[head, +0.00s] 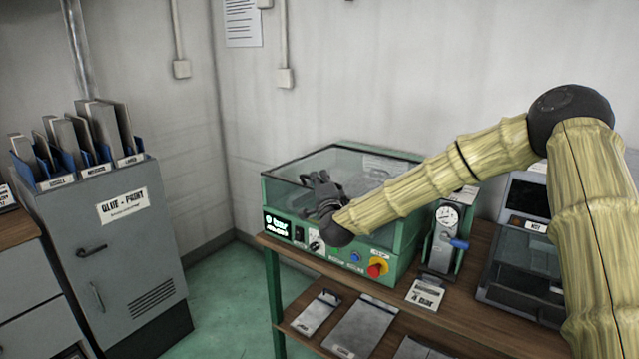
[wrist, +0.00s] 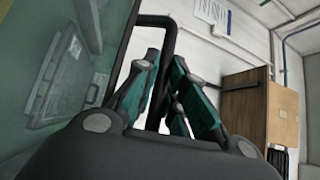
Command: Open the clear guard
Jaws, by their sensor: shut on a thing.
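The clear guard (head: 385,166) is a transparent lid on top of a green machine (head: 372,258) on the bench. It appears lowered over the machine. My gripper (head: 318,183) is at the guard's front left edge, above the control panel. In the wrist view my gripper (wrist: 165,68) has its teal-padded fingers around a dark bar handle (wrist: 169,40), and it is shut on it. The clear guard also fills the left of the wrist view (wrist: 45,55), with a grey plate seen through it. My gripper and forearm hide part of the guard's front edge in the head view.
A red emergency knob (head: 377,268) and a blue button (head: 354,257) are on the machine's front panel. A gauge stand (head: 443,240) and a dark box (head: 522,275) stand to the right. A grey cabinet (head: 115,240) is on the left, with open floor between.

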